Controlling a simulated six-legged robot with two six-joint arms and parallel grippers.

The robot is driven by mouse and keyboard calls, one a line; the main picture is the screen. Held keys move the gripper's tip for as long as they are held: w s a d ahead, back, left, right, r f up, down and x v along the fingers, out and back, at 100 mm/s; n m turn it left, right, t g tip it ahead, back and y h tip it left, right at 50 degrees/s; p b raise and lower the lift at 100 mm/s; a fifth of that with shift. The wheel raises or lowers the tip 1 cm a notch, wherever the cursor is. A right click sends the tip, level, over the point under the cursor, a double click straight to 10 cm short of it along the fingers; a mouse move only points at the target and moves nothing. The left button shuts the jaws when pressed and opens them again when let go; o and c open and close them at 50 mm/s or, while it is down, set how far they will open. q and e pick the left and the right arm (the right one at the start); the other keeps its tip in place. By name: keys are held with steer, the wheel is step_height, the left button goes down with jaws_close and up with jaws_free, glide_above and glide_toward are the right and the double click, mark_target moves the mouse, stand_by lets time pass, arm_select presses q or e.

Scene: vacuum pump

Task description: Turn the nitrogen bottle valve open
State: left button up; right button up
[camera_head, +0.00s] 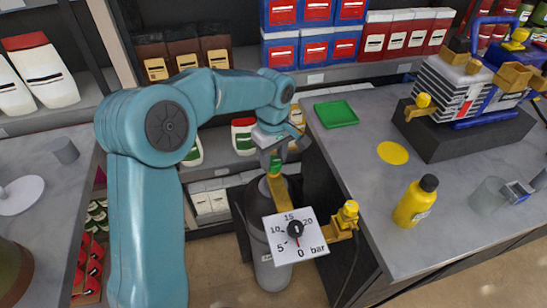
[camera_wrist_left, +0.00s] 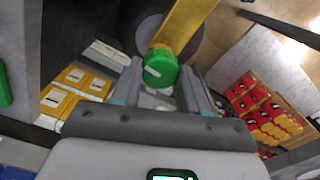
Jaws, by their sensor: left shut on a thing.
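The nitrogen bottle (camera_head: 258,235) is a grey cylinder standing on the floor between two counters. A brass valve body (camera_head: 283,193) on its top carries a green valve knob (camera_head: 275,166). The knob also shows with a white mark in the left wrist view (camera_wrist_left: 160,70). My left gripper (camera_head: 276,155) reaches it from above and is shut on the knob, one finger on each side (camera_wrist_left: 160,88). My right gripper is not in view.
The right counter (camera_head: 385,125) stands close beside the bottle. It holds a yellow bottle (camera_head: 415,201), a green tray (camera_head: 336,114), a yellow disc (camera_head: 393,153) and the vacuum pump (camera_head: 460,90). A brass fitting (camera_head: 346,218) juts out by the gauge. Stocked shelves stand behind.

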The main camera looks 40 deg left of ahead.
mark_target(272, 160)
arm_select(q)
steer(key=shift+w+a+r+n, duration=0.1)
steer(key=shift+a+n, duration=0.05)
steer(key=shift+n, duration=0.35)
steer(key=o, duration=1.1)
steer(key=shift+c, duration=0.2)
step_height(272, 160, up, 16)
steer(key=p, duration=0.2)
